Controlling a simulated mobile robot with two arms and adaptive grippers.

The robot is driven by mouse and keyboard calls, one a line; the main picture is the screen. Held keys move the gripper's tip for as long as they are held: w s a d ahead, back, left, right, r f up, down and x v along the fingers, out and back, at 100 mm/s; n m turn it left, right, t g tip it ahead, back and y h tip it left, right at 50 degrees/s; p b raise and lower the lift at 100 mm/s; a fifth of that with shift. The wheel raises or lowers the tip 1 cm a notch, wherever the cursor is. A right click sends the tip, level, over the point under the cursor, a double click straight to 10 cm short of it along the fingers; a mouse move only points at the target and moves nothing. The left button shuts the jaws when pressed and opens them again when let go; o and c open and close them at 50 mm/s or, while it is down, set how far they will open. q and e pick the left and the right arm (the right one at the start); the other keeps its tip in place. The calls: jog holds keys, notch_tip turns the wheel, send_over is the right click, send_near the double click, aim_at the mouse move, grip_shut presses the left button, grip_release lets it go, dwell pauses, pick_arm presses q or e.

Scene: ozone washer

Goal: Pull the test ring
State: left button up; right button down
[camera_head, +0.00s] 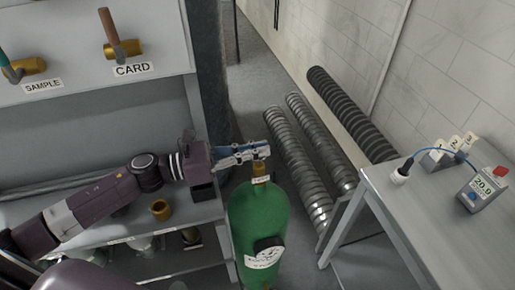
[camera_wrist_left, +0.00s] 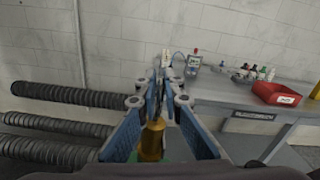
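A green gas cylinder (camera_head: 258,225) stands upright, with a brass valve (camera_head: 260,168) and a small label at its top. My left gripper (camera_head: 262,149) reaches in from the left, its fingertips at the valve top. In the left wrist view the gripper (camera_wrist_left: 164,76) has its blue-padded fingers converging to a narrow gap, with the brass valve (camera_wrist_left: 152,140) below and between them. I cannot make out a separate test ring, nor whether the fingertips grip anything. My right gripper is in neither view.
A bench (camera_head: 415,215) at right holds a meter (camera_head: 482,188) and numbered white pieces. Ribbed hoses (camera_head: 352,115) lie behind the cylinder. A shelf (camera_head: 150,232) lies under my left arm. The wrist view shows a red bin (camera_wrist_left: 278,93) on the bench.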

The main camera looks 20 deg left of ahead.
pick_arm(q)
grip_shut()
jog(key=shift+r, duration=0.95)
jog(key=o, duration=0.6)
grip_release()
jog(key=shift+s+a+f, duration=0.1)
jog(key=shift+s+a, duration=0.2)
jog(key=shift+a, duration=0.1)
jog(key=shift+v, duration=5.5)
jog(key=shift+s+d, duration=0.1)
